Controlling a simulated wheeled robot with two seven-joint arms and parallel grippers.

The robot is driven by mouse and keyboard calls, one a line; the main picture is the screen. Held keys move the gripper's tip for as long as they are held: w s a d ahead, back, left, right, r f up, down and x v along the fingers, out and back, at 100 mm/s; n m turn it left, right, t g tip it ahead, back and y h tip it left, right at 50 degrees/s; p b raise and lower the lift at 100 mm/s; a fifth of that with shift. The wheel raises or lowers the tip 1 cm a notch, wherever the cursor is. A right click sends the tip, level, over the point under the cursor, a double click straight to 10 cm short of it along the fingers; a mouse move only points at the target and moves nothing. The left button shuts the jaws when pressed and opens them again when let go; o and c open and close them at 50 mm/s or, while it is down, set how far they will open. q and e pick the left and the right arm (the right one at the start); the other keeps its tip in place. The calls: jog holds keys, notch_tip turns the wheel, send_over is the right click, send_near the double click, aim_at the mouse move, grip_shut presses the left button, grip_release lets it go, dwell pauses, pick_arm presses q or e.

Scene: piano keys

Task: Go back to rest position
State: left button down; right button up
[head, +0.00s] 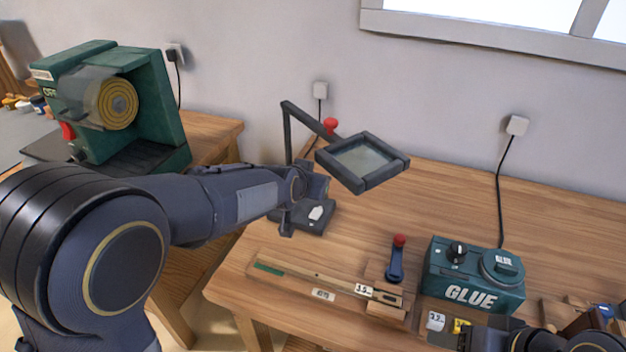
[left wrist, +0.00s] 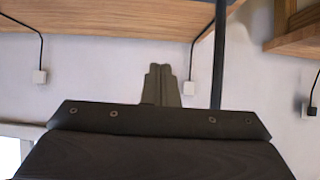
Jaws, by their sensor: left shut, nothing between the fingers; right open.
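My left arm reaches in from the left across the head view. Its gripper (head: 287,224) is partly hidden behind the wrist, in front of the magnifier's dark base. In the left wrist view the left gripper's fingers (left wrist: 161,85) are together with nothing between them. My right gripper (head: 462,336) is low at the right in the head view, partly cut off by the bottom edge. It is open, in front of the glue box (head: 473,276) and close to a small yellow item (head: 461,326).
A magnifier lamp (head: 362,161) stands behind the left wrist. A green machine (head: 150,105) stands at the left. The table's back middle is clear.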

pick_arm(q)
jog(key=s+a+r+n+g+h+p, duration=0.1)
jog(key=s+a+n+g+h, duration=0.2)
jog(key=s+a, duration=0.9)
jog(key=s+a+n+g+y, duration=0.1)
jog(key=s+a, duration=0.1)
jog(key=s, duration=0.9)
jog(key=s+a+n+y+p, duration=0.1)
jog(key=s+a, duration=0.2)
jog(key=s, duration=0.8)
jog(key=shift+a+f+g+y, duration=0.2)
jog(key=shift+f+g+y, duration=0.1)
jog(key=shift+f+g, duration=0.1)
